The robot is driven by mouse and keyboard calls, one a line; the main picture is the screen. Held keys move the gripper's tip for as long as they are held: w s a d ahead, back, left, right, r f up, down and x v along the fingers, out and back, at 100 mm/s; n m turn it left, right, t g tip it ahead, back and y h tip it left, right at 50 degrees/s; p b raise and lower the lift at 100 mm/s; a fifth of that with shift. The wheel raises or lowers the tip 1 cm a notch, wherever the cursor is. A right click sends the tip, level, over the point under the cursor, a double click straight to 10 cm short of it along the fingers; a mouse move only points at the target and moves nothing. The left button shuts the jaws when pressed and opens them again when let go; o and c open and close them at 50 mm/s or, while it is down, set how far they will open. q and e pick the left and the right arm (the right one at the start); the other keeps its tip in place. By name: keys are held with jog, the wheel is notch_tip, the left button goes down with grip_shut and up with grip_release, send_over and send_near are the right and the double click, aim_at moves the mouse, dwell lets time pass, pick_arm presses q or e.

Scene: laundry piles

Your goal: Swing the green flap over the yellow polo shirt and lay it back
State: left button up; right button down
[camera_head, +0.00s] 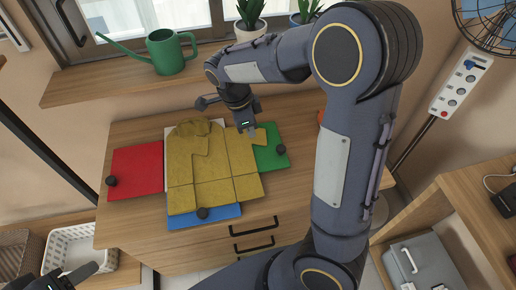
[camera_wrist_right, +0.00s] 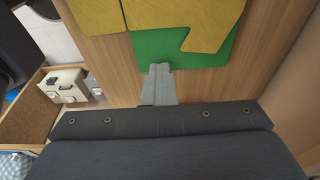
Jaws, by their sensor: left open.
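The yellow polo shirt (camera_head: 205,165) lies flat on a folding board on the dresser top, with one sleeve over the green flap. The green flap (camera_head: 268,155) lies flat at the right, with a dark knob (camera_head: 281,149) at its outer edge. My right gripper (camera_head: 251,131) reaches down over the board near the sleeve, apart from the knob. In the right wrist view its fingers (camera_wrist_right: 160,72) look together, overlapping the outer edge of the green flap (camera_wrist_right: 195,58); the knob is hidden there. My left gripper (camera_head: 83,272) is open at the bottom left, away from the board.
A red flap (camera_head: 137,170) lies at the left and a blue flap (camera_head: 212,217) at the front, both with dark knobs. A green watering can (camera_head: 168,50) and potted plants stand on the sill behind. A white basket (camera_head: 73,245) stands left. My right arm hides much of the right side.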

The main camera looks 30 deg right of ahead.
aim_at(277, 149)
jog(key=d+f+b, duration=0.1)
jog(key=s+d+f+y, duration=0.1)
jog(key=d, duration=0.1)
jog(key=shift+d+b, duration=0.15)
jog(key=shift+b, duration=0.25)
jog(key=shift+s+d+f+t+y+b, duration=0.15)
jog(key=shift+s+d+f+y+b, duration=0.05)
jog(key=shift+d+f+b, duration=0.4)
jog(key=shift+s+d+f+t+y+b, duration=0.15)
jog(key=shift+d+f+y+b, duration=0.05)
jog(key=shift+d+f+b, duration=0.35)
jog(key=shift+s+d+f, duration=0.1)
jog(key=shift+d+f, duration=0.1)
jog(key=shift+d, duration=0.05)
jog(key=shift+s+d+f+y+b, duration=0.15)
jog(key=shift+d+f+y+b, duration=0.15)
jog(key=shift+d+f+b, duration=0.35)
jog(key=shift+s+d+f+y+b, duration=0.15)
jog(key=shift+d+f+y+b, duration=0.15)
jog(key=shift+f+b, duration=0.65)
jog(key=shift+f, duration=0.1)
